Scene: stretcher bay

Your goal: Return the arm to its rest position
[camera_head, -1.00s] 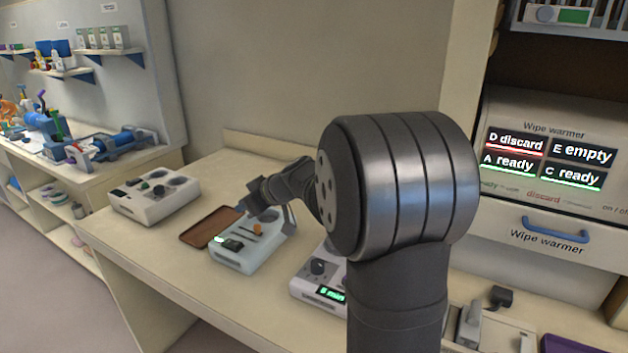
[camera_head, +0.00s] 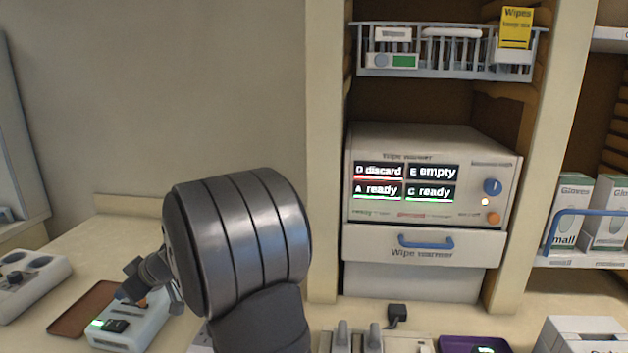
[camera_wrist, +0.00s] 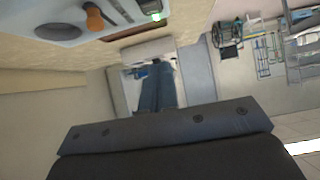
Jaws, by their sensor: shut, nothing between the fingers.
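My arm stands in the left half of the head view, with its large grey elbow joint in front. My gripper (camera_head: 124,292) is small and partly hidden behind it, low over the counter beside a pale blue device (camera_head: 130,329) with a green-lit display. The gripper is shut and holds nothing. In the wrist view, a dark bar of my gripper (camera_wrist: 165,130) crosses the bottom. The device with an orange knob (camera_wrist: 95,18) shows at the upper left there, apart from that bar. No rest position is marked in the frames.
A brown tray (camera_head: 82,308) and a white device (camera_head: 30,284) lie left on the counter. The wipe warmer (camera_head: 432,190) stands in the right cabinet, its screen reading D discard, E empty, A ready, C ready. A purple tray (camera_head: 455,344) and glove boxes (camera_head: 607,212) are further right.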

